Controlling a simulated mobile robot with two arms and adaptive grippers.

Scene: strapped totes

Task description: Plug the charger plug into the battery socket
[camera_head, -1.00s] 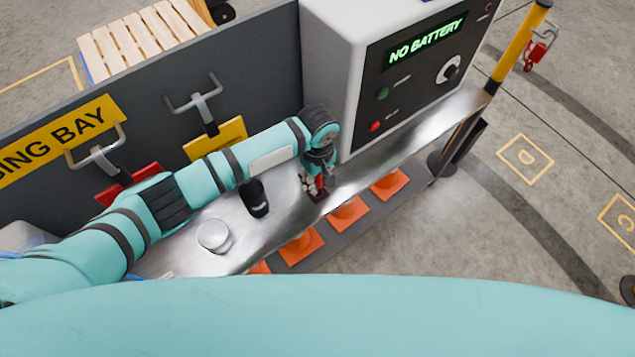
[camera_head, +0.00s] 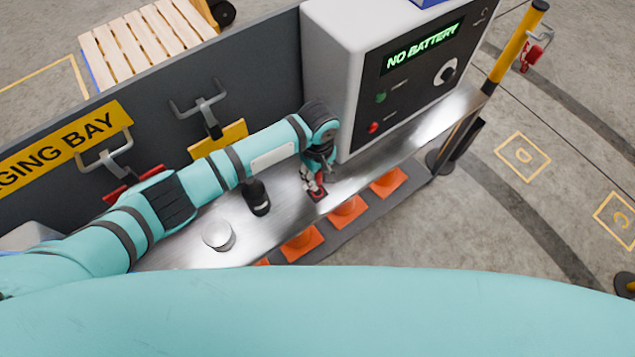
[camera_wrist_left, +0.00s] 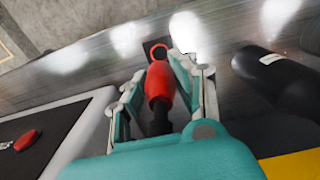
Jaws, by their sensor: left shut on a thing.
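My left gripper (camera_head: 315,180) reaches down to the metal shelf in front of the charger cabinet. In the left wrist view the gripper (camera_wrist_left: 163,75) is shut on a red plug (camera_wrist_left: 159,84), with a dark part behind it. Just beyond the plug's tip is a red ring (camera_wrist_left: 158,46) beside a dark square patch (camera_wrist_left: 128,38) on the shelf; this looks like the socket. Whether plug and ring touch I cannot tell. In the head view a dark and red piece (camera_head: 318,194) shows under the fingertips, and the plug is mostly hidden. My right gripper is not in view.
The grey cabinet (camera_head: 333,60) reads "NO BATTERY". A black bottle-like object (camera_head: 257,197) and a round silver-white object (camera_head: 218,235) stand on the shelf (camera_head: 285,222) left of the gripper. Hooks hang on the dark panel (camera_head: 262,60).

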